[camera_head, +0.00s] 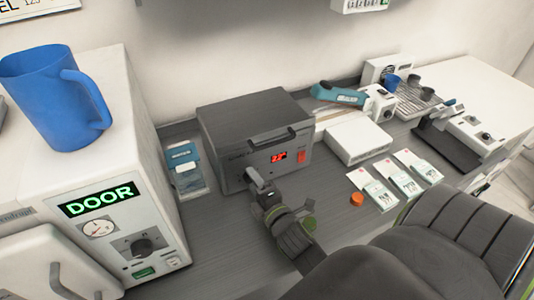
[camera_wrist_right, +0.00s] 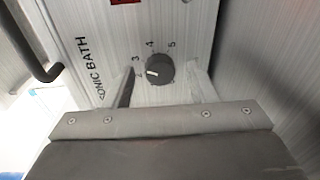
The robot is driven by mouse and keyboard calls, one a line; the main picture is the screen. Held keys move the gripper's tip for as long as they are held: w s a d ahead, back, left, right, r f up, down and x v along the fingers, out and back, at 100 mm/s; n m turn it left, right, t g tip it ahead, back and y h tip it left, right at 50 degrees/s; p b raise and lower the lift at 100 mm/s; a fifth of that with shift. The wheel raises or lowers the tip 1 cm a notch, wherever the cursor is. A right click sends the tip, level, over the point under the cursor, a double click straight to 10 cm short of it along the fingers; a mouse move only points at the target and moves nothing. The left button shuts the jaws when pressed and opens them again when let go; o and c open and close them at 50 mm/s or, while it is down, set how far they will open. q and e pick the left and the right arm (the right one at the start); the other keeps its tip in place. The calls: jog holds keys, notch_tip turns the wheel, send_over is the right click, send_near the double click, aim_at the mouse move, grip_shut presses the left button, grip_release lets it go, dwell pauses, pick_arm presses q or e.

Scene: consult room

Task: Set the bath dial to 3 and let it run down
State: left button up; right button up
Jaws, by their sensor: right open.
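The sonic bath (camera_head: 262,125) is a dark grey metal box on the counter, with a handle, a lit red display (camera_head: 278,156) and a red switch on its front. My right gripper (camera_head: 257,181) is at the lower left of the bath's front and hides the dial in the head view. In the wrist view its open fingers stand on either side of the dial, with gaps visible. My left gripper is not in view.
A white machine lit "DOOR" (camera_head: 98,200) stands left, with a blue jug (camera_head: 55,97) on top. A blue-and-clear item (camera_head: 185,165) lies between it and the bath. To the right are an orange cap (camera_head: 356,199), several printed packets (camera_head: 411,177) and a white box (camera_head: 357,140).

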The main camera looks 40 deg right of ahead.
jog(key=s+p, duration=0.1)
jog(key=s, duration=0.2)
jog(key=s+a+p, duration=0.1)
jog(key=s, duration=0.3)
jog(key=s+p, duration=0.1)
jog(key=s, duration=0.2)
jog(key=shift+s+a+r, duration=0.3)
jog(key=shift+r, duration=0.1)
jog(key=s, duration=0.3)
jog(key=s+a, duration=0.1)
jog(key=s, duration=0.1)
jog(key=shift+s+r, duration=0.1)
jog(key=shift+s, duration=0.5)
